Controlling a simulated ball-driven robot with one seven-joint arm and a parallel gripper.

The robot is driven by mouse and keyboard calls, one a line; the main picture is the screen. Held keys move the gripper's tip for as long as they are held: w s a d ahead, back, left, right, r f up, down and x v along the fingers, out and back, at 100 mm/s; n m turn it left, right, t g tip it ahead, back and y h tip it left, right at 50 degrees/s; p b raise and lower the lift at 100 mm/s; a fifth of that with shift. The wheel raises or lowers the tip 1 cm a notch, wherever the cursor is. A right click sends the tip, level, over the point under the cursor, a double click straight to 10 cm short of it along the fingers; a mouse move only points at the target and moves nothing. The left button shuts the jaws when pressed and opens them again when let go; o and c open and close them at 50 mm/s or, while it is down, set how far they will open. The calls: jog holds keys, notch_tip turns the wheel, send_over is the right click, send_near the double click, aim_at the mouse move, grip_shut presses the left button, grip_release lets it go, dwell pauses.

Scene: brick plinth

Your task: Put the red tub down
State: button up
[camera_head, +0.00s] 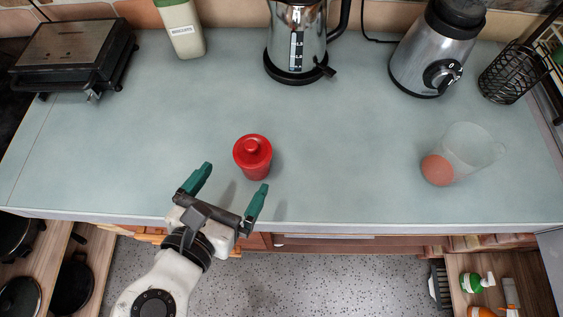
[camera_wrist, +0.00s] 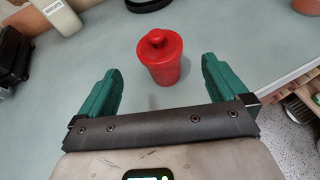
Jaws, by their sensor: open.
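The red tub (camera_head: 252,158) stands upright on the pale blue-green counter (camera_head: 340,150), lid on with a round knob on top. It also shows in the wrist view (camera_wrist: 161,58), ahead of the fingertips and between their lines. My gripper (camera_head: 232,180) is open and empty, with its green fingers apart. It is over the front edge of the counter, just short of the tub and not touching it. The wrist view shows both fingers (camera_wrist: 157,75) spread wide with clear counter between them.
A clear jug (camera_head: 467,150) with an orange-red ball (camera_head: 437,170) beside or in it stands at the right. A kettle (camera_head: 297,40), a blender (camera_head: 437,50), a pale canister (camera_head: 182,28), a grill (camera_head: 75,55) and a wire holder (camera_head: 512,72) line the back. The counter's middle is free.

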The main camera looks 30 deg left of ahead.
aim_at(249, 158)
jog(key=x, duration=1)
jog(key=shift+w+a+f, duration=0.1)
jog(key=shift+w+f, duration=0.05)
jog(key=shift+f, duration=0.25)
jog(key=shift+c, duration=0.4)
jog(key=shift+r, duration=0.1)
jog(key=c, duration=1.1)
jog(key=shift+r, duration=0.1)
